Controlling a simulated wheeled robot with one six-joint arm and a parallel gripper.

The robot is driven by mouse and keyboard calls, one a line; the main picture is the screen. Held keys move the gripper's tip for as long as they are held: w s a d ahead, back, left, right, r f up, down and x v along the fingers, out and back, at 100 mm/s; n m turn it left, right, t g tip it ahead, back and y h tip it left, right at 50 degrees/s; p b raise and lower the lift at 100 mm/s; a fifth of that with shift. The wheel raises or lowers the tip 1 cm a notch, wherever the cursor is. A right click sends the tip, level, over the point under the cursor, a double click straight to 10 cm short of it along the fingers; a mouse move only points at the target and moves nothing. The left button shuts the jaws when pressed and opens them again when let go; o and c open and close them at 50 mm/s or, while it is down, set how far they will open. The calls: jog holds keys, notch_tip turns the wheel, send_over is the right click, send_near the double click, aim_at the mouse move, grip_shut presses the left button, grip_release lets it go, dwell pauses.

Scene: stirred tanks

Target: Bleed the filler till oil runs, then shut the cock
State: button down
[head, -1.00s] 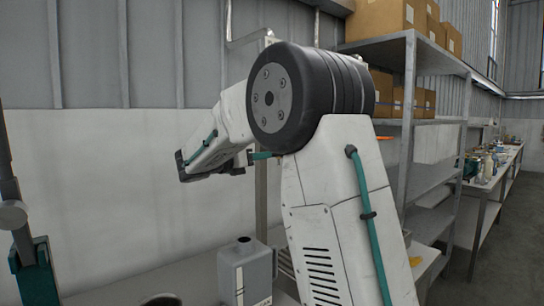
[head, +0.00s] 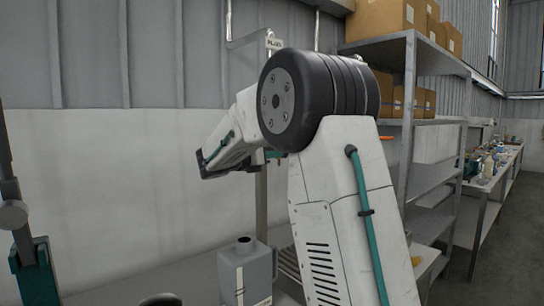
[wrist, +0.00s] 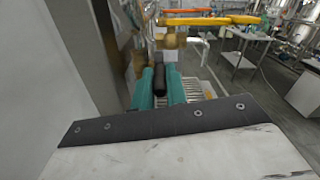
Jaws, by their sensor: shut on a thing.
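In the wrist view my gripper (wrist: 160,88), with two teal fingers, is shut on a dark, rounded, bar-like piece (wrist: 159,76). I cannot tell for certain what this piece belongs to. Beyond the fingers are a yellow-orange lever (wrist: 210,20) and a brass-coloured fitting (wrist: 170,41). In the head view a pipe stand with a small label (head: 273,43) rises behind my arm, and much of it is hidden. The gripper's hold is not clear in the head view. No running oil can be made out.
A grey jug (head: 245,272) with an open neck stands on the bench below. A slatted grate (wrist: 207,86) lies beneath the gripper. A metal shelf (head: 410,110) with cardboard boxes stands at right. A dark green device (head: 32,262) stands at left.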

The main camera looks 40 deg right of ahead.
jog(key=shift+f, duration=0.1)
jog(key=shift+f+h, duration=0.35)
jog(key=shift+h, duration=0.45)
jog(key=shift+f+h, duration=0.35)
jog(key=shift+h, duration=0.45)
jog(key=shift+d+f+h, duration=0.25)
jog(key=shift+f+h, duration=0.2)
jog(key=shift+h, duration=0.75)
jog(key=c, duration=1.4)
grip_release()
jog(key=v, duration=0.7)
jog(key=shift+a+f, duration=0.25)
jog(key=shift+a, duration=0.05)
